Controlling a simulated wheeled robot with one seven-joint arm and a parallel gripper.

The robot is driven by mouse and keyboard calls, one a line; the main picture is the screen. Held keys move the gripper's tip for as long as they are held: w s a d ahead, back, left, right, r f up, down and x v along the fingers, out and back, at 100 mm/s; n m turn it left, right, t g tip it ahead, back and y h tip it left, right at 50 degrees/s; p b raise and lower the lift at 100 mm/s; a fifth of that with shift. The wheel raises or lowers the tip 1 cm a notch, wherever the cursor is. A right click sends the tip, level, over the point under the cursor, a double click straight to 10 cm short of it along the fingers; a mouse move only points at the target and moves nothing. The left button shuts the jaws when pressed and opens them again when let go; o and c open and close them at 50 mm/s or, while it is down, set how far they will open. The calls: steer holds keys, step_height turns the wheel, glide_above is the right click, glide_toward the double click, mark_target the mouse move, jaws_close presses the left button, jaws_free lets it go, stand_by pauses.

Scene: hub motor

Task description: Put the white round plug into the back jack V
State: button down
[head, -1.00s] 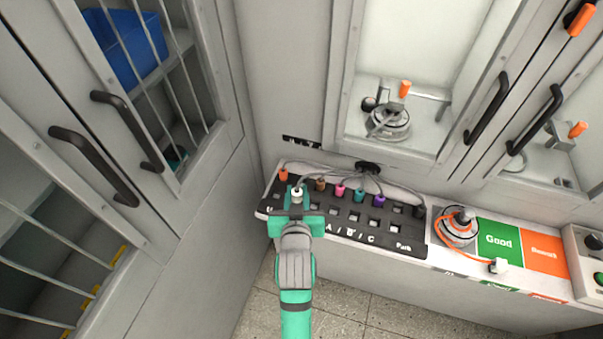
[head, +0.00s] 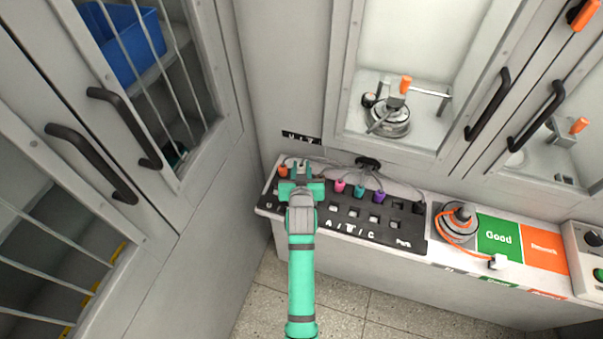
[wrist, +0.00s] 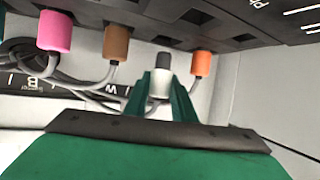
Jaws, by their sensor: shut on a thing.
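The white round plug (wrist: 159,84), with a grey tip, is held between my green fingers in the wrist view. My gripper (head: 302,171) is shut on it at the back left of the black jack panel (head: 410,238); it also shows in the wrist view (wrist: 163,98). The grey tip points at the panel and is visible, outside any jack. In the wrist view the plug is between the orange plug (wrist: 203,64) and the brown plug (wrist: 116,42). My gripper hides the back jack V in the head view.
Pink (head: 340,186), teal (head: 359,191) and purple (head: 378,198) plugs sit in the back row, their grey cables running to the wall. The wall with its label strip (head: 301,138) stands close behind. A hub motor (head: 459,222) with an orange cable stands to the right.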

steer(key=shift+w+f, duration=0.15)
steer(key=shift+f, duration=0.8)
steer(key=shift+w+f, duration=0.15)
steer(key=shift+f, duration=0.8)
steer(key=c, duration=1.5)
jaws_free()
steer(key=v, duration=1.1)
steer(key=shift+s+r, duration=0.2)
steer(key=shift+s, duration=0.1)
steer(key=s+f+t, duration=0.1)
steer(key=s+f, duration=0.1)
steer(key=s, duration=2.7)
steer(key=shift+t, duration=0.4)
steer(key=s+r, duration=0.1)
steer(key=s, duration=0.1)
steer(key=s+r, duration=0.2)
steer(key=s, duration=0.1)
steer(key=s+r, duration=0.2)
steer(key=s, duration=0.1)
steer(key=shift+s+r, duration=0.15)
steer(key=shift+r, duration=0.05)
